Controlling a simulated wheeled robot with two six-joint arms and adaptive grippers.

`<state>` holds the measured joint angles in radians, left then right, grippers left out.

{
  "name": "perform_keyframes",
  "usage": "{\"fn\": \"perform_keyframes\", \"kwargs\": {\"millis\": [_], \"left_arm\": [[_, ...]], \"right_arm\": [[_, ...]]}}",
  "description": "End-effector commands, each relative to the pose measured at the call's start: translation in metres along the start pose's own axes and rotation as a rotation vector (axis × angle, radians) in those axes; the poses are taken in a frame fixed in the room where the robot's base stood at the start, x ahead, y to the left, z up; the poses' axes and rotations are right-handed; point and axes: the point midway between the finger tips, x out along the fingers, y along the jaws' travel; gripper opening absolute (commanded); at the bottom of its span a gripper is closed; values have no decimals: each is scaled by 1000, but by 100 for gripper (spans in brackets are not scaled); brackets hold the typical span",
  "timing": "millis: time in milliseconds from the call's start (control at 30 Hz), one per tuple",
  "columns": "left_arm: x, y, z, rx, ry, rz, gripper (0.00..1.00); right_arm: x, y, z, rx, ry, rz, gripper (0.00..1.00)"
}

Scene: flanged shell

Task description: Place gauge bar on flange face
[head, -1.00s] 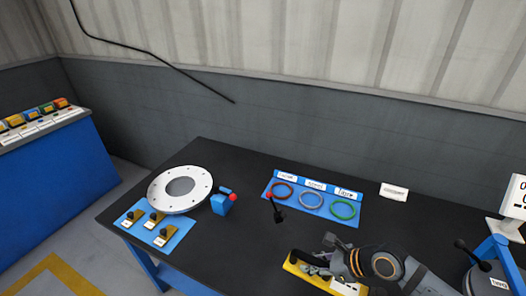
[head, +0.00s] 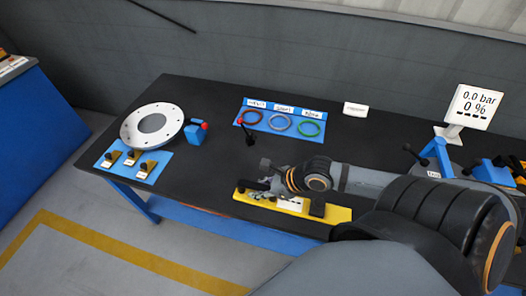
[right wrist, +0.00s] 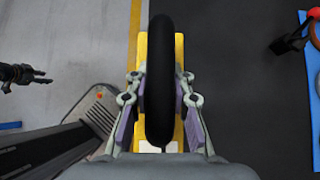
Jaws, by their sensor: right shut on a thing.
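The gauge bar (head: 330,212) is a long yellow bar near the front edge of the black table. My right gripper (head: 268,188) is over its left part, and my arm covers some of it. In the right wrist view the gripper (right wrist: 160,110) is shut on the bar's thick black handle (right wrist: 160,60), with a finger on each side and the yellow bar (right wrist: 178,50) behind. I cannot tell whether the bar touches the table. The flange face (head: 134,120), a white ring with bolt holes, lies at the table's left end. My left gripper (right wrist: 25,75) shows small and dark, its jaws unclear.
A blue mat (head: 150,168) with several small yellow-black pieces lies before the flange. A blue block with a red knob (head: 196,132) stands right of it. A black lever (head: 246,134) and a blue ring tray (head: 262,127) are behind the bar. A display (head: 474,105) stands right.

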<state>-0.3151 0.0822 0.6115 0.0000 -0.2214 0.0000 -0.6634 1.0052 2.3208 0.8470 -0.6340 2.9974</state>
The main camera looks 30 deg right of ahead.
Motion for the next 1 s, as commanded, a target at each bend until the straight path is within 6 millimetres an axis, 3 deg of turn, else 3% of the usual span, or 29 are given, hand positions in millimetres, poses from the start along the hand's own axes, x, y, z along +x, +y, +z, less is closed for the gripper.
{"fn": "perform_keyframes", "kwargs": {"millis": [100, 200, 400, 500, 667, 1000], "left_arm": [[33, 2, -29, -2, 49, 0, 40], [55, 4, -36, -3, 60, 0, 40], [92, 10, -16, -3, 33, 3, 40], [112, 12, -2, -2, 14, 4, 40], [127, 13, 4, -2, 7, 4, 40], [136, 13, -13, -3, 35, 3, 40]], "right_arm": [[22, -26, -10, -11, -1, -5, 0], [33, -47, -13, -9, -1, -5, 0], [52, -84, -15, -3, -7, -7, 0], [68, -97, -25, 2, -9, -5, 0], [84, -115, -34, 1, -8, -3, 0], [99, -128, -43, 1, -6, -1, 0]]}}
